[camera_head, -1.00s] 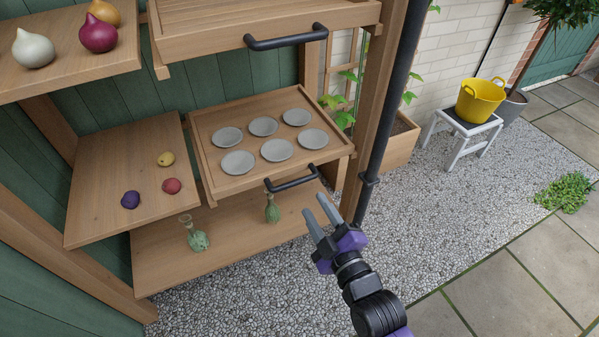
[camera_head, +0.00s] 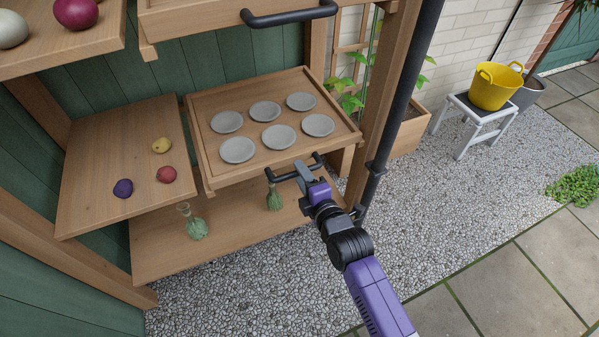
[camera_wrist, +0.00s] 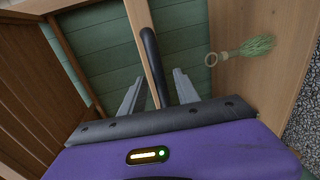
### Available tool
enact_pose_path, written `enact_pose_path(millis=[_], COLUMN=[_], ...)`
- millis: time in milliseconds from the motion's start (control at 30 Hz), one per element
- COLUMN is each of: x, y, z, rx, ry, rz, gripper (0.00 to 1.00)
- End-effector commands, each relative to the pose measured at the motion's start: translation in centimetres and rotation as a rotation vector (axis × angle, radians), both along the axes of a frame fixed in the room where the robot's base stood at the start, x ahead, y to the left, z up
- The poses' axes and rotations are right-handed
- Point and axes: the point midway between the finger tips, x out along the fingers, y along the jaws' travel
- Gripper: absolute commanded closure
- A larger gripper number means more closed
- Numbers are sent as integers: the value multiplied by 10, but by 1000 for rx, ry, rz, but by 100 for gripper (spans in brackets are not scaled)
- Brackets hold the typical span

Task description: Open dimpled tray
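The dimpled tray (camera_head: 203,155) is a wooden pull-out tray with several round grey hollows in its face, in the middle of the wooden shelving. Its black bar handle (camera_head: 285,176) is on its front edge; the handle also shows in the wrist view (camera_wrist: 149,52). My gripper (camera_head: 303,172) is at the right part of this handle. In the wrist view my gripper (camera_wrist: 158,92) has its two grey fingers spread apart, with the handle bar between them and gaps on either side.
Another wooden tray with a black handle (camera_head: 290,13) is above. A shelf at left (camera_head: 100,205) holds small yellow, red and purple items. Green glass-like pieces (camera_head: 196,228) stand on the lower shelf (camera_head: 240,250). A dark upright pole (camera_head: 385,140) is close right of my gripper.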

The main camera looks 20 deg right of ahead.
Motion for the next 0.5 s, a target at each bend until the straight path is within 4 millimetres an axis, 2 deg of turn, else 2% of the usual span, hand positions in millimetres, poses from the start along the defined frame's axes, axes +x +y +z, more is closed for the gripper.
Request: enact_pose_path(millis=[200, 467, 500], x=[16, 16, 16], y=[-1, 0, 0], z=[-3, -3, -3], rx=[1, 1, 1], ry=[0, 0, 0], rz=[-1, 0, 0], gripper=[62, 62, 68])
